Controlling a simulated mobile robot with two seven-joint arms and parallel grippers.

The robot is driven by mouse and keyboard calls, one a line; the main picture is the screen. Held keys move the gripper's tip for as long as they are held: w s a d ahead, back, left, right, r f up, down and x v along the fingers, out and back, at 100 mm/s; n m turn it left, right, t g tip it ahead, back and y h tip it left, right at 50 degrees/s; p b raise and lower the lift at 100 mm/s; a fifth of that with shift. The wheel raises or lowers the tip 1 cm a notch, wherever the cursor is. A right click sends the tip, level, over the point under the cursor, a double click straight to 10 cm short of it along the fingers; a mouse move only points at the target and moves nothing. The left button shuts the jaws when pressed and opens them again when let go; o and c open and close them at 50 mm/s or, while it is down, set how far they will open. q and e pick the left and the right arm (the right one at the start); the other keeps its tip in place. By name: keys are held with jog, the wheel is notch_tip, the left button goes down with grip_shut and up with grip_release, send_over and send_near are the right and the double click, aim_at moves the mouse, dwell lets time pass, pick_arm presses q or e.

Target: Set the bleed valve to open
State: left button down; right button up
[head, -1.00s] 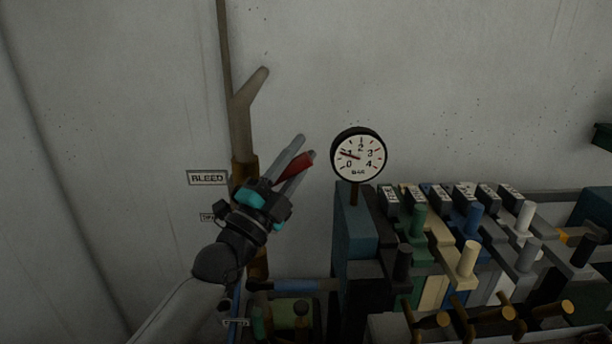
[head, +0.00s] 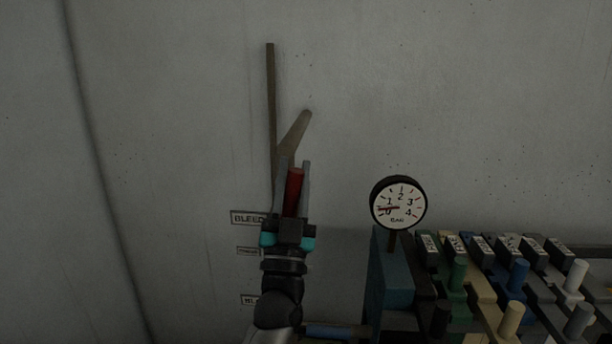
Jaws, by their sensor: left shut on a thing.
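The bleed valve's red lever (head: 294,190) points nearly straight up in the head view. My left gripper (head: 292,172) is shut on it, with one grey finger on each side of the red. The valve body is hidden behind my gripper and wrist. The BLEED label (head: 247,218) is on the wall just left of my gripper, partly covered by it. A brown pipe (head: 271,95) rises above, with an angled grey-brown branch (head: 297,132) leaning up to the right. My right gripper is not in view.
A round pressure gauge (head: 398,204) stands right of my left gripper, its needle low on the scale. Right of it is a bank of coloured levers and blocks (head: 510,318). Two smaller labels (head: 248,251) sit below BLEED. The wall above is clear.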

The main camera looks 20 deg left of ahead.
pick_arm(q)
jog(key=shift+s+a+n+y, duration=0.1)
jog(key=shift+a+n+y, duration=0.3)
jog(key=shift+n+y, duration=0.55)
jog(key=c, duration=0.6)
grip_release()
jog(key=b+v, duration=0.4)
jog(key=v, duration=1.1)
jog(key=shift+s+r, duration=0.2)
jog(key=shift+s, duration=0.15)
jog(key=shift+w+d+g+h, duration=0.1)
jog(key=shift+d+g+h, duration=0.05)
jog(key=shift+g+h, duration=0.15)
